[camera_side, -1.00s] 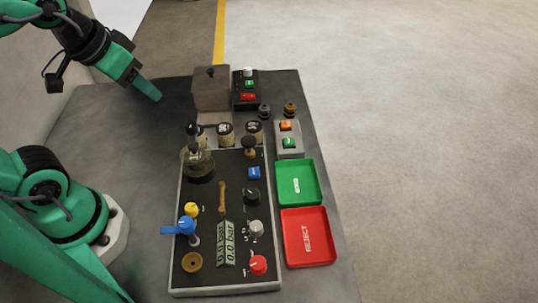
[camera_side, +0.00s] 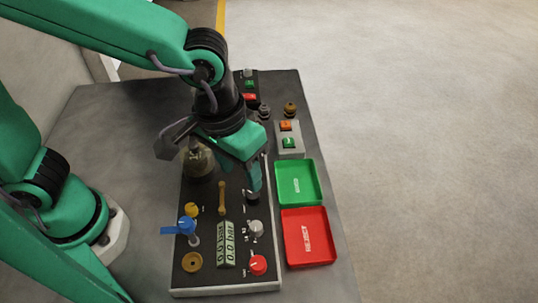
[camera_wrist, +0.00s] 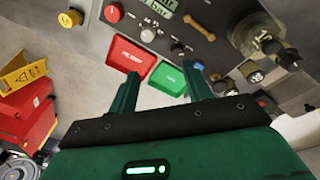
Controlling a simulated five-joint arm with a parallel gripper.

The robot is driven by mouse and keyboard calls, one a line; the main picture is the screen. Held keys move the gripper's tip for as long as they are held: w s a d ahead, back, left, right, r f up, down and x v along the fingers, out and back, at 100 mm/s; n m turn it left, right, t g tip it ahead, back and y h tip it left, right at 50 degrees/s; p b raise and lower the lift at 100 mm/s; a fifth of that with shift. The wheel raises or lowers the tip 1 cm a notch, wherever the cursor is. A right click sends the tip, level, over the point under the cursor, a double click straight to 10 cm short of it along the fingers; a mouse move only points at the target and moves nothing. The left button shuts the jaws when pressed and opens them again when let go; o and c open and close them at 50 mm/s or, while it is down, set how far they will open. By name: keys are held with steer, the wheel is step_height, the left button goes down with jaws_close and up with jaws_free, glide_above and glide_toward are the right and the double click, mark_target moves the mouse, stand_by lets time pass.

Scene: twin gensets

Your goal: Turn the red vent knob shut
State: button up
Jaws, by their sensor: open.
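The red vent knob (camera_side: 258,265) has a white pointer mark and sits at the near right corner of the black panel (camera_side: 215,275) in the side view. It also shows at the top left of the wrist view (camera_wrist: 113,13). My gripper (camera_side: 252,190) is open and empty, pointing down over the right side of the panel, near the black knob. It is apart from the red knob, farther back along the panel. In the wrist view my gripper's two fingers (camera_wrist: 163,85) are spread.
A silver knob (camera_side: 255,228) stands just behind the red one. A blue valve (camera_side: 185,226), a yellow knob (camera_side: 191,209) and a brass disc (camera_side: 191,262) are on the left. Red (camera_side: 309,256) and green (camera_side: 281,182) trays lie right of the panel.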

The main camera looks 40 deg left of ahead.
steer(key=g+y, duration=0.1)
glide_above(258, 262)
step_height(258, 262, down, 5)
steer(key=shift+f, duration=0.1)
steer(key=shift+f, duration=3.85)
steer(key=c, duration=1)
